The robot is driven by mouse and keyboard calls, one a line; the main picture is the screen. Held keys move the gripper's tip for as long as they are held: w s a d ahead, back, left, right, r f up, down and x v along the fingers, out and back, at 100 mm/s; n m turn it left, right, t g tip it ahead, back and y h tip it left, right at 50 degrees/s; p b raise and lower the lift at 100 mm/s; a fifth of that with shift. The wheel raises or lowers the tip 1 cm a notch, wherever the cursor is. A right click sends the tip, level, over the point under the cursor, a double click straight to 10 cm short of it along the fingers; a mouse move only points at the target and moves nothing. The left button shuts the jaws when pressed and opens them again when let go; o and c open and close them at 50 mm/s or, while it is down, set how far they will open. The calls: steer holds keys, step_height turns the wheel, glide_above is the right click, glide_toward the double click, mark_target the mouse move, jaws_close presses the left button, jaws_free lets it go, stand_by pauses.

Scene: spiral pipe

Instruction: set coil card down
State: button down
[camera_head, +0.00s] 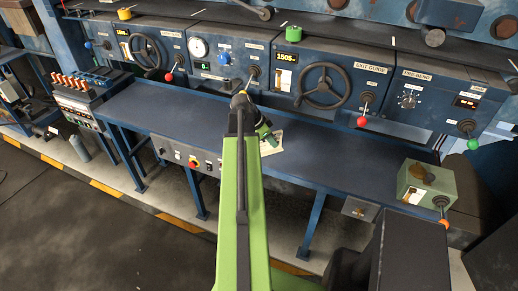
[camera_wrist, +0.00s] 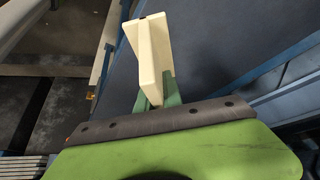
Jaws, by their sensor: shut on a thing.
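The coil card (camera_head: 274,145) is a pale cream piece at my gripper's tip, over the blue bench in the head view. In the wrist view the coil card (camera_wrist: 151,55) is a cream upright piece with a crosswise top edge, sticking out beyond the fingers. My gripper (camera_head: 266,139) is shut on it; its green fingers show in the wrist view (camera_wrist: 157,98) at the card's lower end. My green arm hides part of the bench. I cannot tell whether the card touches the bench top.
The long blue bench top (camera_head: 340,165) is mostly clear on both sides of my gripper. Behind it stands a control panel with handwheels (camera_head: 322,86) and knobbed levers. A green box (camera_head: 427,184) with an orange-knobbed lever stands at the bench's right end.

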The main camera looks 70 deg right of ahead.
steer(key=d+f, duration=0.1)
steer(key=w+d+b, duration=0.1)
steer(key=d, duration=0.1)
steer(key=d+f, duration=0.1)
steer(key=shift+w+d+f, duration=0.15)
steer(key=shift+w+f, duration=0.1)
steer(key=shift+f, duration=0.1)
step_height(320, 180, down, 4)
steer(key=b, duration=0.4)
steer(key=shift+f+b, duration=0.15)
steer(key=shift+b, duration=0.25)
steer(key=shift+r, duration=0.2)
steer(key=shift+f, duration=0.1)
steer(key=c, duration=1.9)
jaws_free()
steer(key=shift+f, duration=0.1)
steer(key=shift+c, duration=0.2)
steer(key=o, duration=0.4)
steer(key=shift+o, duration=0.2)
